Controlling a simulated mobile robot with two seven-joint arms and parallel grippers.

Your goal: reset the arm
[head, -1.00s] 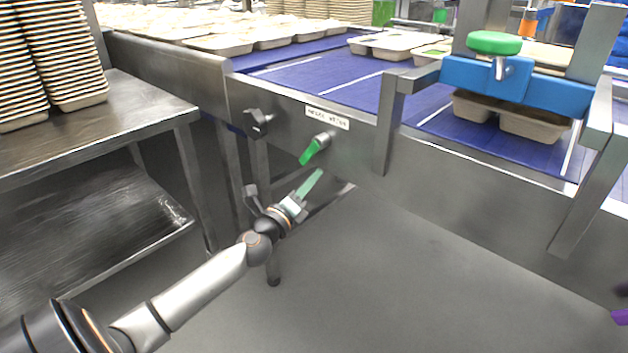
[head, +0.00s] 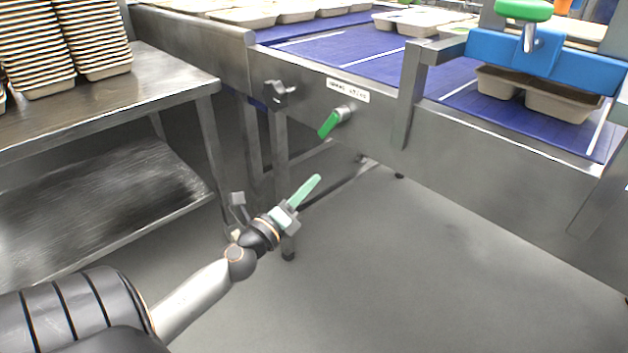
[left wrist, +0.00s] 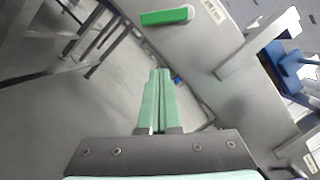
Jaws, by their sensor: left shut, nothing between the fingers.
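My left arm reaches in from the lower left of the head view. Its gripper (head: 304,190) has pale green fingers and is shut with nothing held. It is in the air in front of the conveyor's steel side, below and left of a green lever handle (head: 329,124). In the left wrist view the two green fingers (left wrist: 159,75) lie together, with floor beyond them. The green handle also shows in the left wrist view (left wrist: 167,16), above the fingertips and apart from them. My right gripper is not in view.
A steel table (head: 190,88) with stacked trays (head: 103,45) stands at the left. The conveyor (head: 350,60) carries trays under a blue frame (head: 545,62) with a green knob (head: 524,10). A black knob (head: 278,94) juts from the conveyor's side. The floor (head: 420,260) at right is clear.

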